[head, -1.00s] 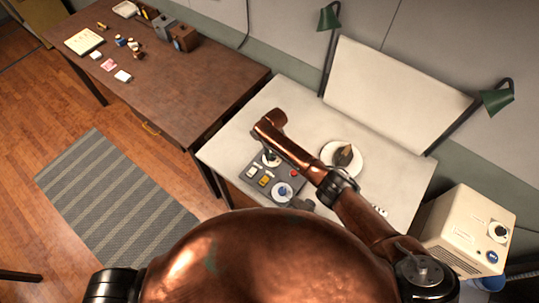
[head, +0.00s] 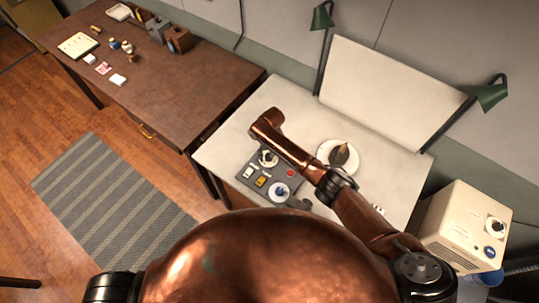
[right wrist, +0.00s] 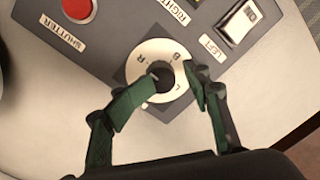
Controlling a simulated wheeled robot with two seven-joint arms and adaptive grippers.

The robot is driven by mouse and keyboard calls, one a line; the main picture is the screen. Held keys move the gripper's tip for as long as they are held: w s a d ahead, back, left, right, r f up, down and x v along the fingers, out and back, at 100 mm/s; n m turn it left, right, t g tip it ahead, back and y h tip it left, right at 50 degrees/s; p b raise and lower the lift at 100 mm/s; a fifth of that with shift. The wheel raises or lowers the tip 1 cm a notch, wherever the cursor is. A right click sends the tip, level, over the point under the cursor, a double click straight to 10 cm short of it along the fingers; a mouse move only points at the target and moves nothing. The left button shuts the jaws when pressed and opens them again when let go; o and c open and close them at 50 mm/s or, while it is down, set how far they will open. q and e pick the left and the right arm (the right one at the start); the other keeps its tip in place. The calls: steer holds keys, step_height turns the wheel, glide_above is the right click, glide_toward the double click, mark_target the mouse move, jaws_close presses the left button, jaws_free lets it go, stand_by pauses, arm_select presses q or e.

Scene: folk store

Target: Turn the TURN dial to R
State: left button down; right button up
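A dark grey control panel (head: 243,184) lies on the white table. Its round white dial (right wrist: 170,52) carries small letters, an R among them, and has a dark round knob (right wrist: 161,74) at its centre. I take this as the TURN dial; I see no TURN label. The dial also shows at the panel's far end in the head view (head: 268,158). My right gripper (right wrist: 171,76) is over it, its two green-padded fingers apart on either side of the knob. The left finger overlaps the knob's edge; contact is unclear. My left gripper is not in view.
Around the dial are a red SHUTTER button (right wrist: 79,9) and a LEFT rocker switch (right wrist: 240,19). A second dial with a blue knob (head: 281,189) sits nearer me. A plate (head: 325,155) with a brown object stands right of my arm. A cream box (head: 465,225) is at right.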

step_height(320, 180, up, 12)
steer(key=shift+w+d+f, duration=0.2)
steer(key=shift+d+f, duration=0.05)
steer(key=shift+d, duration=0.15)
steer(key=shift+a, duration=0.1)
stand_by(0.3)
